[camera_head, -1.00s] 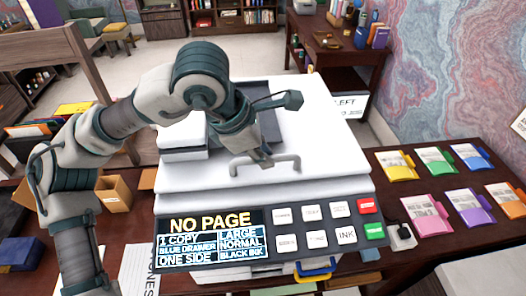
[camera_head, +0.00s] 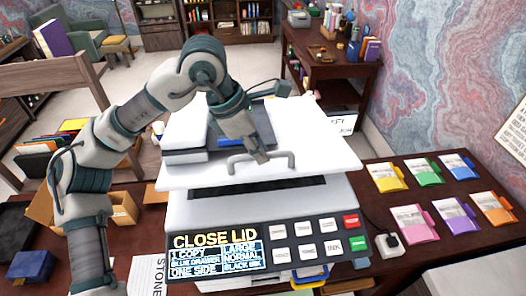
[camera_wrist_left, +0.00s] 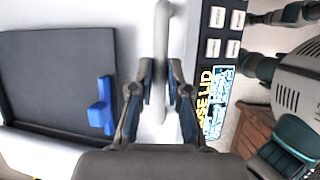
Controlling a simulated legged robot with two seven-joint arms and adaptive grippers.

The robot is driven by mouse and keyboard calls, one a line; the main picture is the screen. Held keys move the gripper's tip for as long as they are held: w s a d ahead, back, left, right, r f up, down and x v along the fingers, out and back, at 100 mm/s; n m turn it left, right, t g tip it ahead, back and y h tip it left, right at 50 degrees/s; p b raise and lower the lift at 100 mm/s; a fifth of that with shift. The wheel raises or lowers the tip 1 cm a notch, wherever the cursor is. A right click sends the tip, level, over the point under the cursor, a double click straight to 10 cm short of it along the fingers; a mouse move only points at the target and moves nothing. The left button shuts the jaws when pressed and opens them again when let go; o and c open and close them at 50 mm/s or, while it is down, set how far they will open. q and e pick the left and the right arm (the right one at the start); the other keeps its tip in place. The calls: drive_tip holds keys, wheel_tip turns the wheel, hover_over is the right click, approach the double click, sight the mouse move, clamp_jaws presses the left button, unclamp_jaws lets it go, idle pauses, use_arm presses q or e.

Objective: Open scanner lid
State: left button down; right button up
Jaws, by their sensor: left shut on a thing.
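The white scanner lid (camera_head: 325,150) is tilted up a little, with a gap between its front edge and the scanner body (camera_head: 335,208). A dark strip shows in this gap. My left gripper (camera_head: 259,156) is shut on the lid's grey bar handle (camera_head: 284,161). In the left wrist view the handle (camera_wrist_left: 163,45) runs between the fingers of my left gripper (camera_wrist_left: 160,105). The screen (camera_head: 217,252) reads CLOSE LID. Dark parts at the upper right of the wrist view seem to be my right gripper (camera_wrist_left: 264,18); its jaw state is unclear.
A dark tray with a blue piece (camera_head: 228,142) sits on the lid's top. Coloured folders (camera_head: 413,223) lie on the desk at the right. A white plug block (camera_head: 388,245) is beside the button panel (camera_head: 312,240). An open cardboard box (camera_head: 122,208) stands at the left.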

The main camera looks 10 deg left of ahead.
use_arm(q)
drive_tip(key=w+a+r+p, duration=0.1)
drive_tip(key=w+r+p, duration=0.3)
drive_tip(key=r+p, duration=0.3)
drive_tip(key=w+a+r+p, duration=0.2)
drive_tip(key=w+r+p, duration=0.2)
drive_tip(key=r+p, duration=0.3)
drive_tip(key=shift+w+r+g, duration=0.25)
drive_tip(key=shift+r+g, duration=0.05)
drive_tip(key=shift+r, duration=0.05)
